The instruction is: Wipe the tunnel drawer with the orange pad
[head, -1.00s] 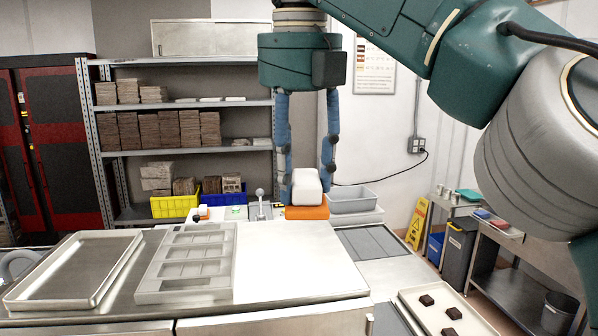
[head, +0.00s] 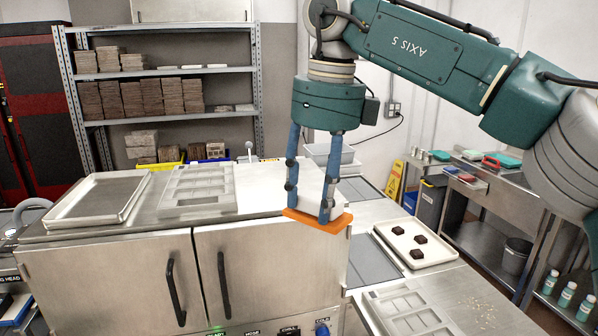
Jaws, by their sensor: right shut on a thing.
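My right gripper (head: 310,207) points down, shut on the pale block on top of the orange pad (head: 333,225). The fingers hide much of the block. The pad is slightly tilted in the picture, at the front right corner of the steel cabinet top (head: 262,205). I cannot tell whether it touches the metal. I cannot tell for sure which part is the tunnel drawer. The cabinet front has two closed doors (head: 120,285) with dark handles. My left gripper is not in view.
On the cabinet top stand an empty metal tray (head: 95,200) and a pale mould (head: 197,190). To the right are a tray with dark chocolates (head: 440,248), another mould (head: 405,310) and a side table (head: 480,215). A yellow sign (head: 396,182) stands behind.

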